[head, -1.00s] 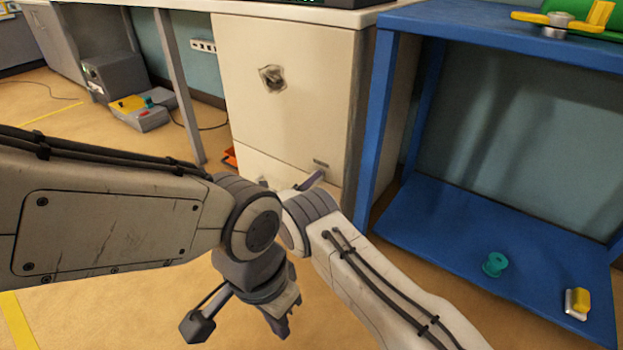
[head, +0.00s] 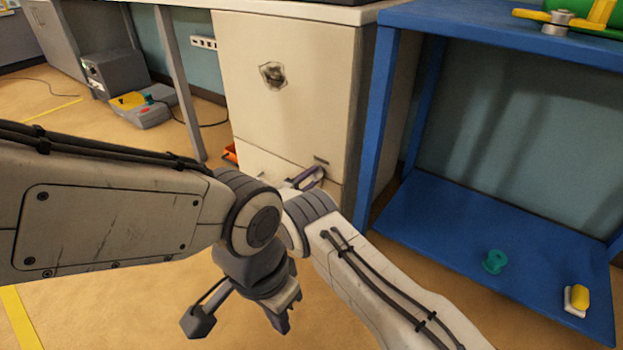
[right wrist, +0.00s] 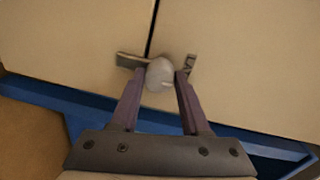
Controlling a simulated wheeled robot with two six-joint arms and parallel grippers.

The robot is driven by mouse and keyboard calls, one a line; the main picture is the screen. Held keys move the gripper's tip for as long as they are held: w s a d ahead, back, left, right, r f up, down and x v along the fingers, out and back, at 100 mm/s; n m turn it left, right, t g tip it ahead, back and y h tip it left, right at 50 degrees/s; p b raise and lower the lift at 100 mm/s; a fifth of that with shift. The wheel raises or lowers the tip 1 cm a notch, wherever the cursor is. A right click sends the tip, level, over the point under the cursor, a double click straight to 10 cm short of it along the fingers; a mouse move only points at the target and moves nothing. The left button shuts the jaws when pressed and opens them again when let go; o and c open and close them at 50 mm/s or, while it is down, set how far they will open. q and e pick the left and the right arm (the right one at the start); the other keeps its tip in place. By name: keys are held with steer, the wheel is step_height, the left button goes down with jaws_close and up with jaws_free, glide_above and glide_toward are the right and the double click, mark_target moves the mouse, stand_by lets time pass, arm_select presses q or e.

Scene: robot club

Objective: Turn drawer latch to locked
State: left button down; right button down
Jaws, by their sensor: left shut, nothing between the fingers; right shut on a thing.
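The latch has a pale rounded knob (right wrist: 161,73) at the seam between two cream panels, seen in the right wrist view. A grey metal piece (right wrist: 131,61) lies to its left across the seam and a small bracket (right wrist: 190,64) to its right. My right gripper (right wrist: 164,80) is shut on the knob, a finger on each side. In the head view my right gripper (head: 309,177) is at the lower drawer front (head: 265,168) of the cream cabinet (head: 290,110), mostly hidden by my arms. My left gripper (head: 280,322) is shut and empty, low over the floor.
A metal fitting (head: 272,76) sits on the upper cabinet front. A blue shelf unit (head: 385,130) stands close on the right, with a teal spool (head: 494,262) and a yellow-and-white object (head: 576,300) on its lower board. A grey table leg (head: 180,85) stands left.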

stand_by(0.4)
steer(key=shift+c, duration=1.9)
jaws_free()
